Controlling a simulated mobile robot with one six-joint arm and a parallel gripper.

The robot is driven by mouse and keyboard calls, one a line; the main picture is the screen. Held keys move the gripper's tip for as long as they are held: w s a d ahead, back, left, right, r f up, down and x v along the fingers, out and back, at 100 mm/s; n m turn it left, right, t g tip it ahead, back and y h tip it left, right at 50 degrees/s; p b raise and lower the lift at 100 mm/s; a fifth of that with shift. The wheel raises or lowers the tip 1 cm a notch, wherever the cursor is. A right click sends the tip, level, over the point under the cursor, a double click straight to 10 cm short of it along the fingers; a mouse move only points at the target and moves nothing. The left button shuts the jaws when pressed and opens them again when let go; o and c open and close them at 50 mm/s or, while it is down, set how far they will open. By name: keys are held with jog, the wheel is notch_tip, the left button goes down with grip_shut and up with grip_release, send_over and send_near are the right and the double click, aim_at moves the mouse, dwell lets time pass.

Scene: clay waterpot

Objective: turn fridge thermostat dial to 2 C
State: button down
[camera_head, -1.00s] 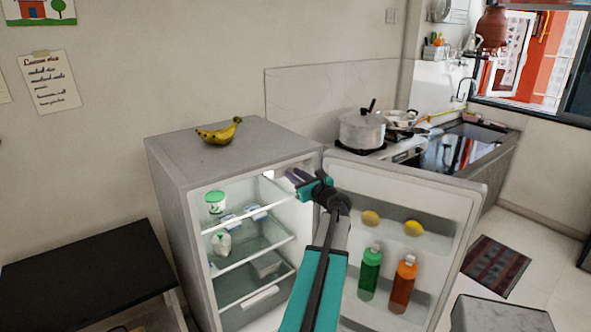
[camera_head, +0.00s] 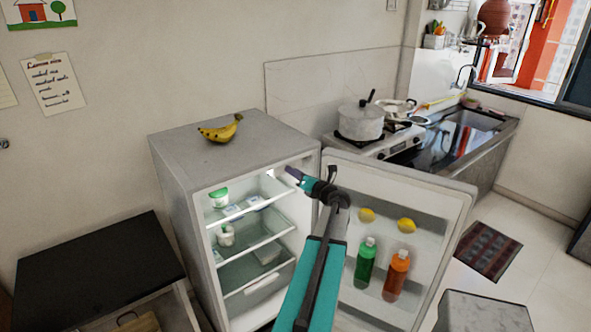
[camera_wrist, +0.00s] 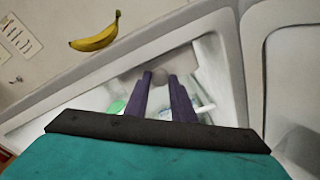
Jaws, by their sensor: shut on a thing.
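The fridge (camera_head: 180,200) stands with its door (camera_head: 400,260) swung wide open to the right. My gripper (camera_head: 290,174) reaches into the upper right of the fridge opening, just under its top. In the wrist view, my gripper (camera_wrist: 160,76) has its two purple fingers a small gap apart, with their tips at a pale grey housing (camera_wrist: 135,77) under the fridge top. It is shut on the thermostat dial, which is small and mostly hidden at the fingertips. The dial's marks and setting cannot be read in either view.
Bananas (camera_head: 220,130) lie on the fridge top. Glass shelves inside hold tubs (camera_head: 219,197). The open door, with lemons (camera_head: 367,215), a green bottle (camera_head: 366,262) and an orange bottle (camera_head: 396,275), stands close to the right of my arm. A dark-topped table (camera_head: 95,265) is at left.

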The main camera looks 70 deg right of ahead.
jog(key=shift+s+d+r, duration=0.1)
dwell(0.4)
jog(key=c, duration=1.5)
grip_release()
jog(key=b+v, duration=0.5)
jog(key=v, duration=0.8)
jog(key=shift+s+a, duration=0.25)
jog(key=shift+s, duration=0.1)
